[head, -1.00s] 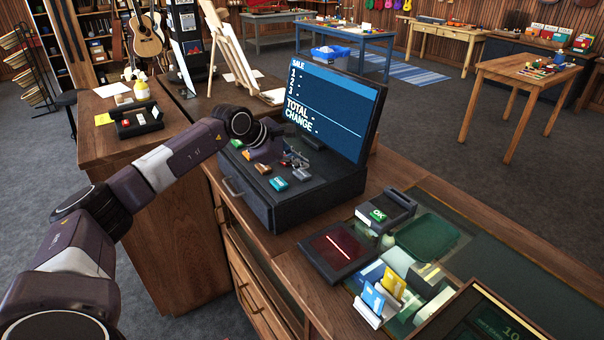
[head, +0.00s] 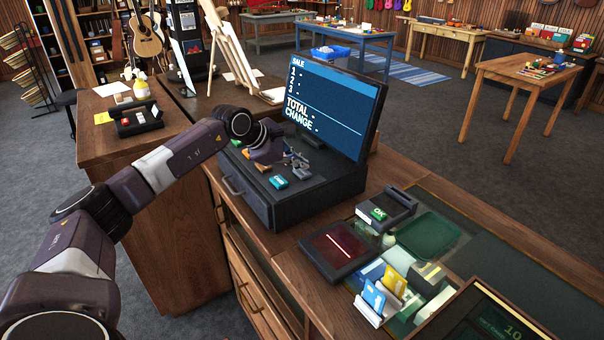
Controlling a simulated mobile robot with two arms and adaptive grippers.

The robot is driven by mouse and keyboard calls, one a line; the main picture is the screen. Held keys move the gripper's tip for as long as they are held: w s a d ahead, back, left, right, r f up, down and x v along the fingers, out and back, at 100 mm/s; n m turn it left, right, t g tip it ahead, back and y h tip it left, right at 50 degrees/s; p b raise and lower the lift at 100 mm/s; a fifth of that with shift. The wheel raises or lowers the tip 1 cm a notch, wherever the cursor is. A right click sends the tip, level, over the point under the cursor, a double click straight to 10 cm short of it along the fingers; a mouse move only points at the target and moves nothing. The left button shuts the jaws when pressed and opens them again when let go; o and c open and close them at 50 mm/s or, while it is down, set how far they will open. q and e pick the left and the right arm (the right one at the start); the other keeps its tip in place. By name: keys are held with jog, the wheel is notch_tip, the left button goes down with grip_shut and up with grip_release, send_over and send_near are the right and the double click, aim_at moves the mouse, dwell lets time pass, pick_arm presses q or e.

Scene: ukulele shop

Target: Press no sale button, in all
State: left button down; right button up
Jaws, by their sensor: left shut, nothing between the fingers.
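A dark cash register (head: 315,203) stands on the wooden counter, its drawer front closed. Its blue screen (head: 325,100) reads SALE, 1, 2, 3, TOTAL and CHANGE, each followed by a dash. Coloured keys lie on its sloped top, among them a teal key (head: 278,182) at the near edge and an orange key (head: 262,167) behind it. I cannot read a no sale label on any key. My left gripper (head: 299,168) is shut and empty, low over the key area below the screen. It hides several keys, and I cannot tell if it touches one. My right gripper is not in view.
Right of the register are a dark pad with a red line (head: 338,246), a card terminal with a green OK (head: 385,210) and a card holder (head: 370,312). A wooden easel (head: 235,60) and a black tray (head: 137,120) stand behind my left arm.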

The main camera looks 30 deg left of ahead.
aim_at(300, 172)
pick_arm(q)
jog(key=shift+f, duration=0.1)
dwell(0.4)
jog(key=shift+f+b, duration=0.4)
jog(key=shift+f, duration=0.05)
dwell(0.5)
jog(key=shift+r, duration=0.1)
jog(key=shift+r+p, duration=0.5)
jog(key=shift+r, duration=0.35)
jog(key=shift+r+p, duration=1.65)
jog(key=shift+r, duration=0.9)
jog(key=shift+f, duration=0.1)
